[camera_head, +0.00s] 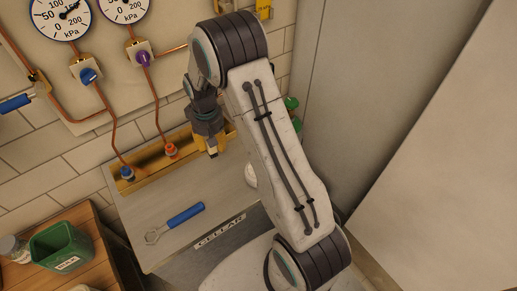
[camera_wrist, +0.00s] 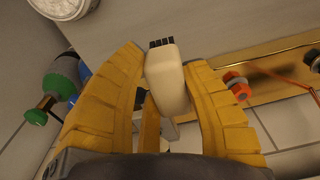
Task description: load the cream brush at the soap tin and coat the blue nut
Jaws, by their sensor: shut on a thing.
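My gripper (camera_wrist: 165,90) is shut on the cream brush (camera_wrist: 167,85), whose short dark bristles (camera_wrist: 161,43) point away from the wrist. In the head view my gripper (camera_head: 212,152) hangs over the back of the grey bench, near the brass trough; the brush is not clear there. A white round tin with pale contents (camera_wrist: 62,6), which looks like the soap tin, is cut off at the top left of the wrist view. In the head view a white rounded thing (camera_head: 250,175) is mostly hidden by my arm. The blue nut (camera_head: 127,173) sits on a copper pipe at the trough's left end.
A red nut (camera_head: 170,150) is on the pipe right of the blue one; it also shows in the wrist view (camera_wrist: 237,85). A blue-handled wrench (camera_head: 177,221) lies on the bench. A green bin (camera_head: 62,246) stands on a wooden table. Green fittings (camera_wrist: 65,72) are at left.

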